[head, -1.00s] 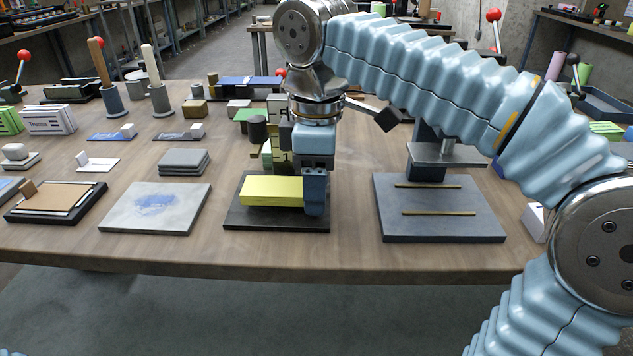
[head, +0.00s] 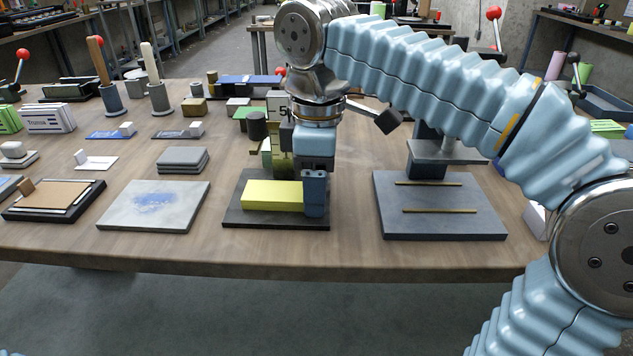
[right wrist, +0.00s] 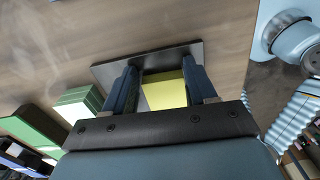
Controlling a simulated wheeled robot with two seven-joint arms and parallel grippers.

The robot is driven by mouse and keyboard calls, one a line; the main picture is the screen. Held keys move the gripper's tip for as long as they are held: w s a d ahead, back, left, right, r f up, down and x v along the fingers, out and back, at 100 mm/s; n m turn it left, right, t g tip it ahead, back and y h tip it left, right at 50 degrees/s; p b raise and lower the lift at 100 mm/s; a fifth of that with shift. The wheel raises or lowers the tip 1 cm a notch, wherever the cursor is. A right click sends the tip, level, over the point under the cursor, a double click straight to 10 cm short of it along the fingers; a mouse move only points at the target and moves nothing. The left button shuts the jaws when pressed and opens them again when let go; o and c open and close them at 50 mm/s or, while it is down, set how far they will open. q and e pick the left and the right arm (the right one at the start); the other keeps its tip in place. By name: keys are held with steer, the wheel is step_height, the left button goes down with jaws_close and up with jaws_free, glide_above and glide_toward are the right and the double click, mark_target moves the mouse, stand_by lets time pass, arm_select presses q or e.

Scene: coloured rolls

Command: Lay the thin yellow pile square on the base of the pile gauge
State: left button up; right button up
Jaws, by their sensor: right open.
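The thin yellow pile (head: 272,195) lies flat on the dark base (head: 275,222) of the pile gauge, its long side looking roughly parallel to the base's front edge. The gauge's upright scale (head: 280,163) stands behind, partly hidden by my right arm. My right gripper (head: 315,195) points down at the pile's right end. In the right wrist view its open fingers (right wrist: 160,66) stand on either side of the yellow pile (right wrist: 165,91), with a narrow gap at the left finger. Whether the right finger touches is unclear. The base (right wrist: 150,60) shows beyond them. My left gripper is out of view.
A grey plate with two brass strips (head: 440,225) stands to the right. A pale slab with a blue smear (head: 125,215) and a grey stack (head: 182,160) are to the left. Bare wood lies along the table's front edge (head: 300,255).

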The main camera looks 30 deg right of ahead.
step_height(320, 180, up, 8)
steer(key=p, duration=0.2)
steer(key=shift+r, duration=0.15)
steer(key=shift+s, duration=0.1)
stand_by(0.3)
